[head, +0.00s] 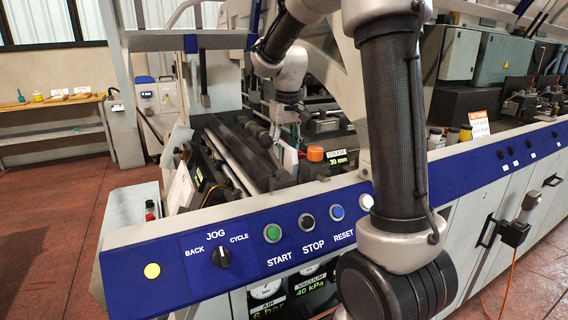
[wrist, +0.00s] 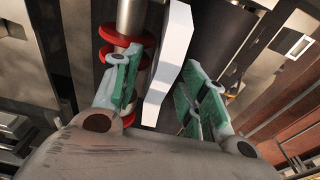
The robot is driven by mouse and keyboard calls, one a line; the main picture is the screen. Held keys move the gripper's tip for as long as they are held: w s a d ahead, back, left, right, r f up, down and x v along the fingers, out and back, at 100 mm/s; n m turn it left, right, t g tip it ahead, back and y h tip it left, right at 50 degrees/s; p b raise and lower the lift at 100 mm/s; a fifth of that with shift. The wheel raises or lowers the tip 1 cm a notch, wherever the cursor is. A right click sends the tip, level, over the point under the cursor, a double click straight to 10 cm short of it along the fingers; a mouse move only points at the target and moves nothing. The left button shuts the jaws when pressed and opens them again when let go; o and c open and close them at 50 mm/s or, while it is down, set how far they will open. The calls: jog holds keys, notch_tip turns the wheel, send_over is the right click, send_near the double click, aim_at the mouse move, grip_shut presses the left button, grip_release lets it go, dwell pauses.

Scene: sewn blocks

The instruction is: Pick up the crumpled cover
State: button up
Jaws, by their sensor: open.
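A white, bent strip-like piece, which looks like the crumpled cover (wrist: 172,62), stands between the fingers of my gripper (wrist: 160,88) in the wrist view. A gap shows between the piece and the right finger; the left finger is close to its other side, and I cannot tell whether they touch. My gripper is open with green-padded fingers. In the head view my gripper (head: 290,138) reaches down into the machine bed, and a small pale piece, probably the cover (head: 289,160), shows just below it. Its lower part is hidden.
A metal shaft with red discs (wrist: 128,52) runs close beside the left finger. Dark rollers (head: 245,150) lie left of my gripper. An orange knob (head: 315,154) sits close to its right. The blue control panel (head: 190,262) edges the machine's front.

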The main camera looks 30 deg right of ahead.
grip_shut()
jog(key=shift+r, duration=0.2)
